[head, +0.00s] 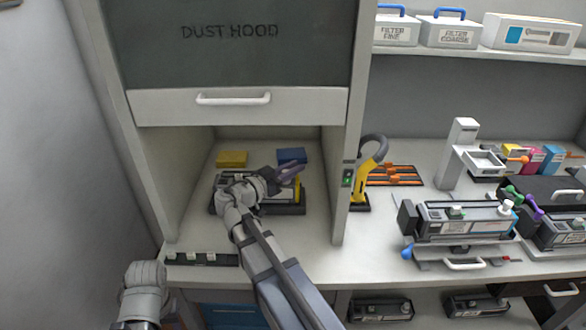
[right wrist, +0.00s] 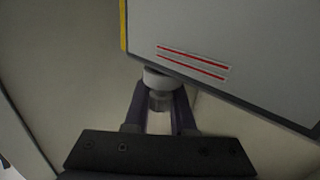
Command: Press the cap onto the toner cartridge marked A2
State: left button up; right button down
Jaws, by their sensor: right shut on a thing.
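My right arm reaches into the dust hood. Its gripper (head: 288,174) is over a dark cartridge (head: 284,208) lying on the hood floor, mostly hidden by the arm. In the right wrist view, the gripper (right wrist: 160,112) is shut on a small pale cap (right wrist: 158,78). The cap's wide end meets or nearly meets the edge of a grey face with red stripes (right wrist: 205,68), apparently the cartridge. I cannot tell whether the cap is seated. No A2 marking is readable. My left gripper is not in view; part of my left arm shows at the lower left.
Yellow (head: 232,159) and blue (head: 291,155) boxes stand behind the cartridge. The hood wall (head: 350,120) bounds the arm's right. Another cartridge (head: 465,222) sits on the bench farther right.

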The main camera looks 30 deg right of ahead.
jog(key=shift+f, duration=0.2)
dwell(0.6)
jog(key=c, duration=0.7)
grip_release()
jog(key=v, duration=0.7)
jog(key=shift+s+a+r, duration=0.1)
jog(key=shift+a, duration=0.3)
